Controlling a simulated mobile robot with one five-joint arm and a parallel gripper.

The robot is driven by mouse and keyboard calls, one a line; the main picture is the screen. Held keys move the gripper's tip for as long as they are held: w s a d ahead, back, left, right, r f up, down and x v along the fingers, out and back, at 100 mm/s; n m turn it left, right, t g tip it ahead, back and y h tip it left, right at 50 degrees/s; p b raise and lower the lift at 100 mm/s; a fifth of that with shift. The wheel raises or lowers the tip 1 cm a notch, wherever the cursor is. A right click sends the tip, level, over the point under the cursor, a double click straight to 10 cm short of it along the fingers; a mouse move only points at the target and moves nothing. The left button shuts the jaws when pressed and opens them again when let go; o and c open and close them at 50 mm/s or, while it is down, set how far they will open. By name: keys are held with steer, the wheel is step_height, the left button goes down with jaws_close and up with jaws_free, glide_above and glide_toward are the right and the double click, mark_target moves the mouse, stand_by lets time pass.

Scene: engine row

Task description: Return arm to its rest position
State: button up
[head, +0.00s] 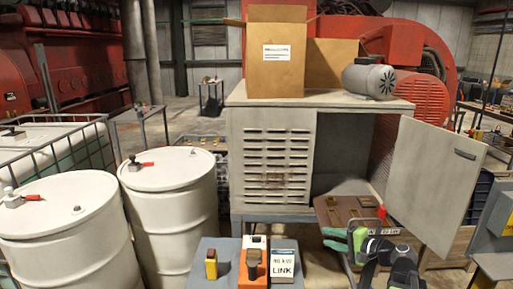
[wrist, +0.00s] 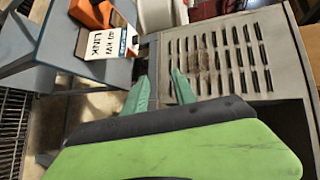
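My gripper (head: 334,238) shows at the lower right of the head view, in front of the grey louvred cabinet (head: 272,160) and its small brown shelf (head: 330,214). Its two teal fingers point left. In the wrist view my gripper (wrist: 160,90) has its fingers clearly apart with nothing between them. My arm's green and black links extend down to the bottom edge of the head view. The wrist view shows the cabinet's slotted front (wrist: 225,60) beyond the fingers.
A blue-grey table (head: 225,275) with a white card (head: 284,262), an orange block (head: 252,272) and a yellow block (head: 211,264) stands left of my gripper. The cabinet door (head: 435,185) hangs open at right. White drums (head: 175,215) stand at left.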

steer(key=s+a+f+n+g+h, duration=0.1)
steer(key=s+a+f+n+g, duration=0.25)
steer(key=a, duration=0.35)
steer(key=s+a+f+n+g+h, duration=0.1)
steer(key=s+a+f+n+g, duration=0.1)
steer(key=a+f, duration=0.35)
steer(key=s+a+f+n+g+h, duration=0.2)
steer(key=a+f+n+g, duration=0.15)
steer(key=a, duration=0.35)
steer(key=s+d+f+n+g+h, duration=0.1)
steer(key=s+d+f+h, duration=0.3)
steer(key=d, duration=0.5)
steer(key=shift+s+d+f+g+h, duration=0.25)
steer(key=shift+s+g+h, duration=0.4)
steer(key=shift+s, duration=0.25)
